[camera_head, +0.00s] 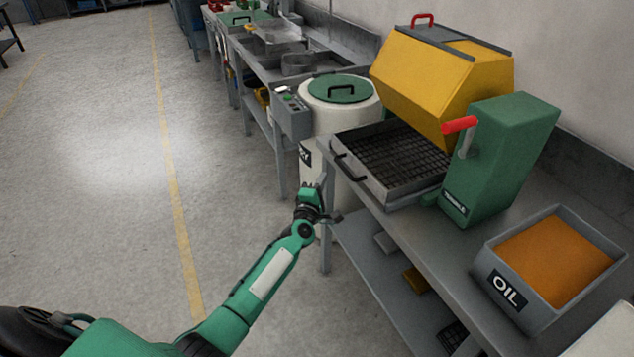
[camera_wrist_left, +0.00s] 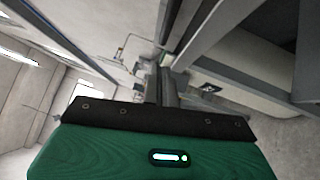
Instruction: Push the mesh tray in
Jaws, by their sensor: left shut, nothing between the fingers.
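The left wrist view shows the shut gripper (camera_wrist_left: 165,85) with grey bench framing beyond; the tray cannot be made out there. My right gripper is not in view.
The grey bench (camera_head: 400,225) carries an OIL bin (camera_head: 545,265) with orange contents at right. A white drum with a green lid (camera_head: 340,89) stands left of the tray. The shelf below holds small blocks. The floor (camera_head: 110,150) at left is clear.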

